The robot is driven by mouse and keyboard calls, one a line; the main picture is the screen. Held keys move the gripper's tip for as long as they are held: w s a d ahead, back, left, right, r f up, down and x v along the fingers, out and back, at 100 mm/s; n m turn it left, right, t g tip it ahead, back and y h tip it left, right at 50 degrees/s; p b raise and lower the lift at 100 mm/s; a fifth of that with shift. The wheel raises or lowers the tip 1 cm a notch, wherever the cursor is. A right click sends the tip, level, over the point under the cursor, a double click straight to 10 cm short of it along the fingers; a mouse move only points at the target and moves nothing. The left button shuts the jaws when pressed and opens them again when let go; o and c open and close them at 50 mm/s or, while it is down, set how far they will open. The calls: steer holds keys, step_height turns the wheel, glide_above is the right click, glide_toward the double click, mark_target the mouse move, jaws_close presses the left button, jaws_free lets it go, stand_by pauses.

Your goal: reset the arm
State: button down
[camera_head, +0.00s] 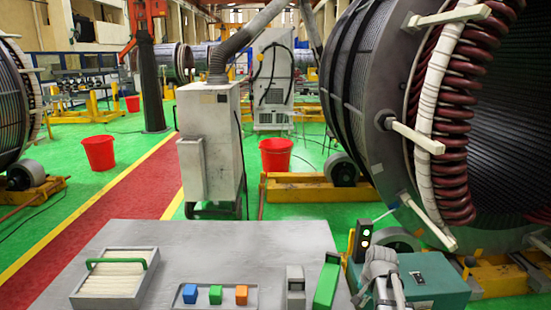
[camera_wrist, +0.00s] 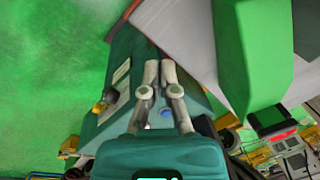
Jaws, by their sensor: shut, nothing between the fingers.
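My gripper (camera_wrist: 160,68) is shut and empty in the wrist view, its two pale fingers pointing up the picture. Its tips lie in front of a teal box (camera_wrist: 120,62) with a pale panel and a dark knob. In the head view a teal box (camera_head: 432,272) stands at the right end of the grey table (camera_head: 240,240). A grey jointed part (camera_head: 382,268), which looks like part of my arm, is in front of its left side. My gripper's fingertips cannot be made out in the head view.
A green block (camera_head: 327,287) stands at the table's right end and looms close in the wrist view (camera_wrist: 245,55). A tray (camera_head: 112,280) and several small coloured blocks (camera_head: 215,294) lie on the table. A large stator (camera_head: 370,90) with red coils is behind, at right.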

steer(key=s+a+n+g+h, duration=0.1)
steer(key=s+a+n, duration=0.7)
steer(key=s+a, duration=0.2)
steer(key=shift+s+f, duration=0.15)
steer(key=shift+s, duration=0.45)
stand_by(0.3)
